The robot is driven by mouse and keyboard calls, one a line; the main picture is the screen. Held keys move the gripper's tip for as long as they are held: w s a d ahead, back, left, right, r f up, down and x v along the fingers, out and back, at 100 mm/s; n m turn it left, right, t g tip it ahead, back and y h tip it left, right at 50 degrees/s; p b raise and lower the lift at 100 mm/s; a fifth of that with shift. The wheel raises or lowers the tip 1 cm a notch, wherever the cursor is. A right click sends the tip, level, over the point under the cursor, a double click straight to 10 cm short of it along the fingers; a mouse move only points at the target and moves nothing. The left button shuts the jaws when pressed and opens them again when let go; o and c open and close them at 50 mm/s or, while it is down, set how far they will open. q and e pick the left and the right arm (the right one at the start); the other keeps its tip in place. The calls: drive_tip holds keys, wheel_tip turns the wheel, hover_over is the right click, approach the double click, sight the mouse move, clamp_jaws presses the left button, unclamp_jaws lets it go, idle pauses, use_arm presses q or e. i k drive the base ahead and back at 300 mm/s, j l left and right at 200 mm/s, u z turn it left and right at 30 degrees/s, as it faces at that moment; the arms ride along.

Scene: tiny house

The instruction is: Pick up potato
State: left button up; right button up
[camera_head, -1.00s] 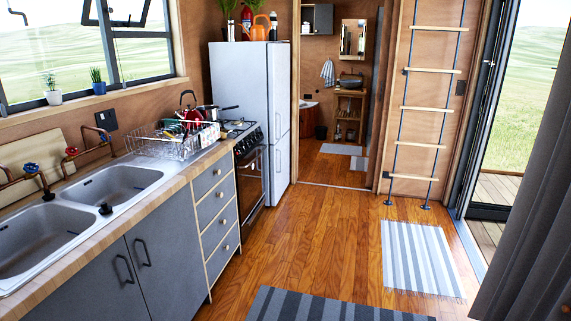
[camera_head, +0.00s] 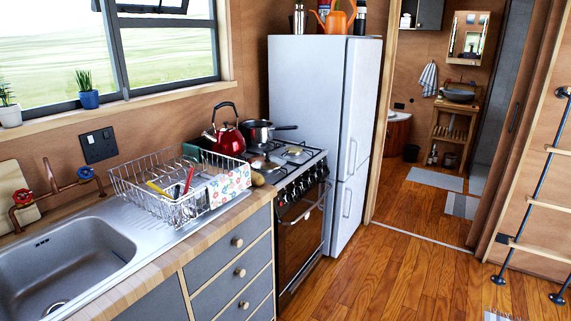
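A small tan, rounded lump (camera_head: 258,179) lies on the counter between the dish rack and the stove. It looks like the potato, but it is too small to be sure. The dish rack's patterned cloth or box partly borders it on the left. Neither of my grippers is in view.
The wire dish rack (camera_head: 165,190) holds utensils beside the sink (camera_head: 65,262). A red kettle (camera_head: 224,139) and a pot (camera_head: 257,131) stand on the stove (camera_head: 303,215). The fridge (camera_head: 325,120) is behind. Wooden floor (camera_head: 395,280) is clear right of the drawers.

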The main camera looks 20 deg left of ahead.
sight(258, 180)
drive_tip(key=i+u, duration=0.2)
drive_tip(key=i, duration=0.3)
drive_tip(key=i+l+u, duration=0.2)
drive_tip(key=i, duration=0.35)
drive_tip(key=i+l+u, duration=0.2)
drive_tip(key=i, duration=0.3)
